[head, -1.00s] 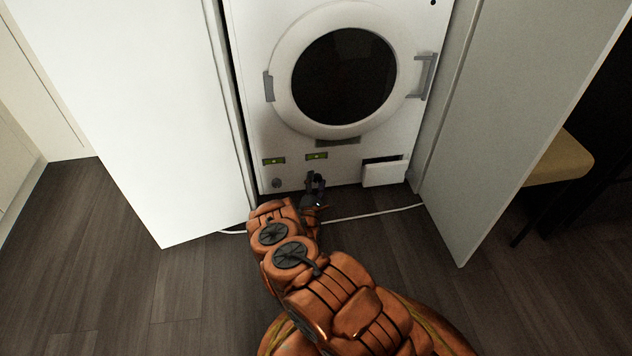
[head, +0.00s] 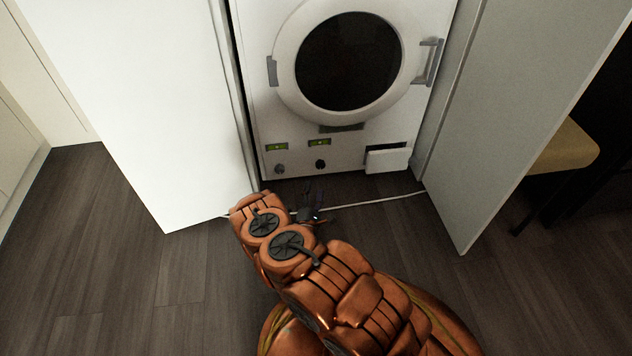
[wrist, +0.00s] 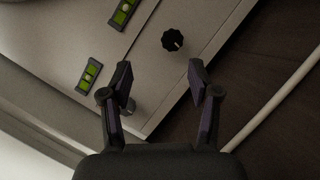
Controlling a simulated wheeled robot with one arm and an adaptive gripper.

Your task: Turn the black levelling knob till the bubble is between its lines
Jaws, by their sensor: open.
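The black levelling knob (head: 320,164) is on the lower front of the white washer, below the right green bubble level (head: 319,143). In the wrist view the black knob (wrist: 172,40) shows a pale pointer mark, and its level (wrist: 123,13) is partly cut off at the top edge. Where that bubble sits between its lines is too small to tell. My gripper (head: 313,190) is in front of and below the knob, apart from it. In the wrist view my gripper (wrist: 160,72) is open and empty, with the knob beyond its fingertips.
A grey knob (head: 280,169) sits left of the black one, under a second green level (head: 277,147). A white flap (head: 387,160) hangs open at right. White cabinet doors stand on both sides. A white cable (head: 375,201) crosses the floor.

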